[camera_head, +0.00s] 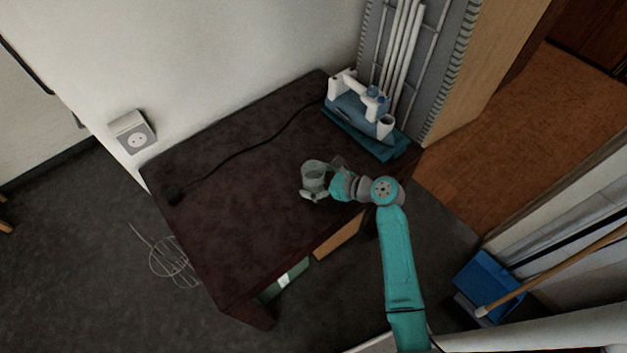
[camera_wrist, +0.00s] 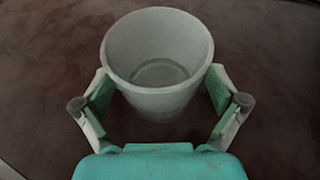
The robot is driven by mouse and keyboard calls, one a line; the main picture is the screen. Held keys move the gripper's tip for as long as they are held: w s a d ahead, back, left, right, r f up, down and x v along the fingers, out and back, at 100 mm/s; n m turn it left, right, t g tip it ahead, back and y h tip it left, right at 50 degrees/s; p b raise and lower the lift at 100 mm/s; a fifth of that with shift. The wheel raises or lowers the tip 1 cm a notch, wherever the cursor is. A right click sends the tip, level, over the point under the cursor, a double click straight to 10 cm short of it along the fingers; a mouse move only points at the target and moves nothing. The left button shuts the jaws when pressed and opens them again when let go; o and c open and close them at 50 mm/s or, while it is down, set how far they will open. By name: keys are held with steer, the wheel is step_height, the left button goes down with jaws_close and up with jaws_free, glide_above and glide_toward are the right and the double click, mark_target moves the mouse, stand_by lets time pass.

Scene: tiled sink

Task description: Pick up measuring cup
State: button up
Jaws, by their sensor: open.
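The measuring cup (camera_head: 314,177) is a pale, translucent cup on the dark brown table, near its right front side. It stands upright, and in the wrist view the cup (camera_wrist: 158,62) is seen from above with an empty-looking inside. My gripper (camera_head: 318,194) is at the cup, reaching in from the right. In the wrist view my gripper (camera_wrist: 160,100) is open, with one finger on each side of the cup.
The dark table top (camera_head: 230,190) is mostly clear, with a black cord (camera_head: 245,150) across it. A wall socket (camera_head: 134,138) is at left. A blue dustpan (camera_head: 490,277) is at lower right.

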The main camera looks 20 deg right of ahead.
steer(key=c, duration=1.4)
steer(key=shift+o, duration=0.2)
steer(key=shift+r, duration=0.1)
